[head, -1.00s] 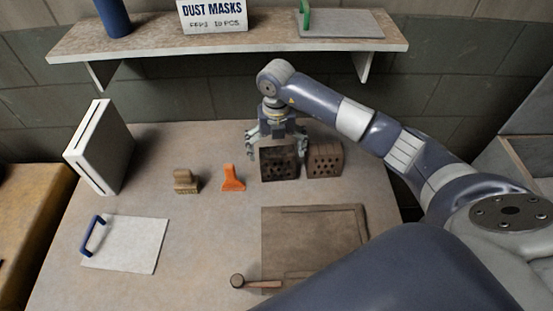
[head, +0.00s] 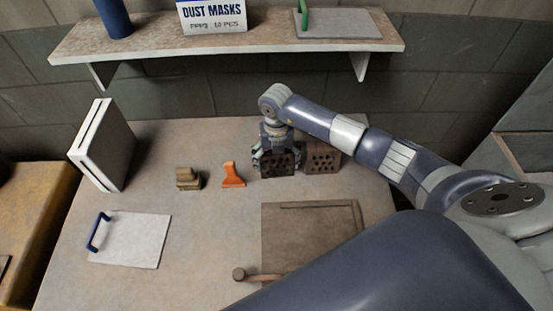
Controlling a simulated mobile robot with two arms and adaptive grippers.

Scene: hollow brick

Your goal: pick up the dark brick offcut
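The dark brick offcut (head: 279,168), a dark brown block with holes in its front face, stands on the table towards the back, right of centre. My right gripper (head: 277,160) is down over it from above, with one finger at its left side and one at its right. I cannot tell whether the fingers touch the brick. A lighter brown holed brick (head: 323,159) stands close to the right of the dark one, near the right finger. My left gripper is not in view.
An orange tool (head: 232,174) and a tan block-like piece (head: 188,179) stand to the left. A brown board (head: 315,228), a mallet (head: 240,274), a white board with blue handle (head: 135,240) and an upright white case (head: 103,145) surround clear table. A shelf (head: 250,43) hangs behind.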

